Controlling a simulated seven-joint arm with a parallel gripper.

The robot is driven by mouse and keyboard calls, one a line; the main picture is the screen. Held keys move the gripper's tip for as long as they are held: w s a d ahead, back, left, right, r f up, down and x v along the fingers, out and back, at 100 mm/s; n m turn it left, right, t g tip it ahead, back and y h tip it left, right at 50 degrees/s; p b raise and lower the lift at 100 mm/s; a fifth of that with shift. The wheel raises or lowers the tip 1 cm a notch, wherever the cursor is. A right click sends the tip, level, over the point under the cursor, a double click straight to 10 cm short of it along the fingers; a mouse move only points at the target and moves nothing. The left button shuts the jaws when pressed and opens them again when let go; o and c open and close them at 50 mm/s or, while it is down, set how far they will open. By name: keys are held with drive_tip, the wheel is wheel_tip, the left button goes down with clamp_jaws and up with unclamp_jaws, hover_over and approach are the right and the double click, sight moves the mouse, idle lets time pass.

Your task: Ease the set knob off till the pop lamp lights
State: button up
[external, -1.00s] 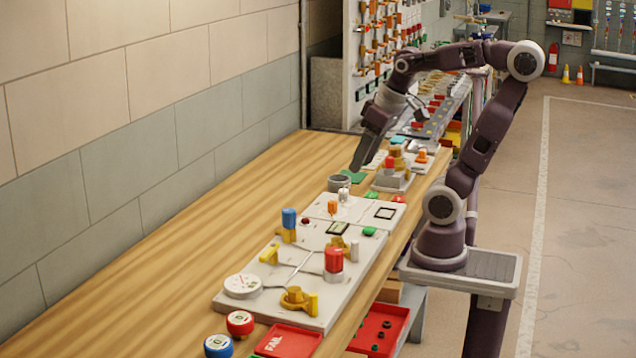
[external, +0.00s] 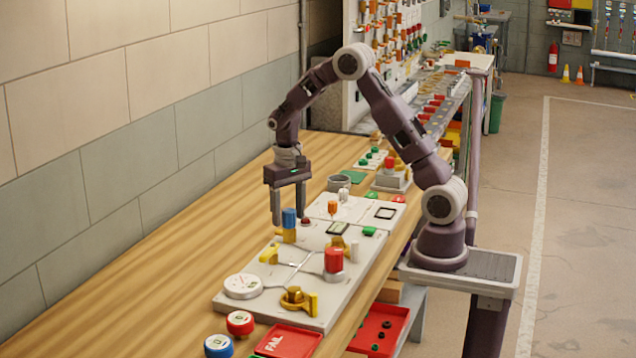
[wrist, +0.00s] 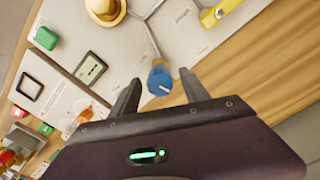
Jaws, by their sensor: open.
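A blue knob (external: 289,218) stands upright on a yellow fitting on the pale panel (external: 225,301). In the wrist view the blue knob (wrist: 159,82) shows a white pointer line. My gripper (external: 288,212) points down at it, open, with its fingertips either side of the knob in the picture. In the wrist view my gripper (wrist: 158,82) also frames the knob; I cannot tell if either finger touches it. A small dark red dome (external: 306,222) beside the knob looks unlit; no label shows which part is the pop lamp.
The panel carries a red knob (external: 334,260), a white gauge (external: 243,286), a yellow handle (external: 269,254), a brass valve (external: 295,296), a small display (external: 337,228) and a green block (external: 370,231). A red FAIL tray (external: 290,342) is in front. Wooden bench on the left is clear.

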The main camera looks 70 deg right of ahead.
sight(288, 210)
clamp_jaws()
drive_tip(key=shift+n, duration=0.9)
unclamp_jaws()
wheel_tip(288, 210, up, 7)
drive_tip(key=shift+r, duration=0.1)
